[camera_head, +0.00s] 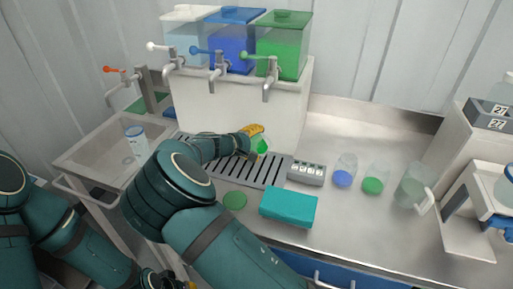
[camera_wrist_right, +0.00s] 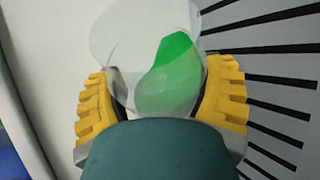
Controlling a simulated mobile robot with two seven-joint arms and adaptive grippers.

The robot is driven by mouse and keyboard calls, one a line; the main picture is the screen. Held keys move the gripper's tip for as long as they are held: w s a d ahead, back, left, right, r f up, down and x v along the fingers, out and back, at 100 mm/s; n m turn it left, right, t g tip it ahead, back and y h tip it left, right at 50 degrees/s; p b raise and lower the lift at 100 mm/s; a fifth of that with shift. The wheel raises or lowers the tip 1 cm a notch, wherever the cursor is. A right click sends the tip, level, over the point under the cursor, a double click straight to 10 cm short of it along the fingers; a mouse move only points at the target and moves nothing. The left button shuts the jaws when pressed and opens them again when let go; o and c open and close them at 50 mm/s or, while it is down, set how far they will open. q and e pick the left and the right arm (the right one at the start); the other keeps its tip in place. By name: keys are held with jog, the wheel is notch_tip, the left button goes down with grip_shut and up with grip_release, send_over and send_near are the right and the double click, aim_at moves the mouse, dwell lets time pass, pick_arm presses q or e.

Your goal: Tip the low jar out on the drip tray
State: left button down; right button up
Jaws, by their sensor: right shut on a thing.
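My right gripper (camera_head: 258,139) is over the drip tray (camera_head: 228,167), below the taps. It is shut on a clear low jar (camera_head: 261,147) holding green liquid. In the right wrist view the jar (camera_wrist_right: 155,65) sits between the two yellow fingers (camera_wrist_right: 160,105). The green liquid (camera_wrist_right: 172,80) lies to one side with a slanted surface, so the jar looks tilted. The tray's slats show beside it. My left gripper (camera_head: 168,281) is partly in view at the bottom edge; its fingers are too cut off to read.
A small labelled block (camera_head: 306,173) stands right of the tray. Further right are a jar with blue (camera_head: 343,177), a jar with green (camera_head: 373,184) and a clear mug (camera_head: 411,190). A cup (camera_head: 136,140) is at the sink.

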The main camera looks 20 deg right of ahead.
aim_at(261, 137)
jog(key=shift+b, duration=0.4)
jog(key=shift+s+r+m+t+b, duration=0.2)
jog(key=shift+r+m+t+b, duration=0.75)
jog(key=shift+b, duration=1.7)
jog(key=shift+m, duration=0.25)
jog(key=shift+s+r+m+t+h, duration=0.3)
jog(key=shift+s+r+m+t, duration=0.05)
jog(key=shift+r+m+t, duration=0.4)
jog(key=shift+s+d+r+m+t+h, duration=0.1)
jog(key=shift+s+r+m+t+h, duration=0.25)
jog(key=shift+m, duration=0.45)
jog(key=shift+s+d+r+m+t+h, duration=0.15)
jog(key=shift+s+r+m+t, duration=0.25)
jog(key=shift+m, duration=0.35)
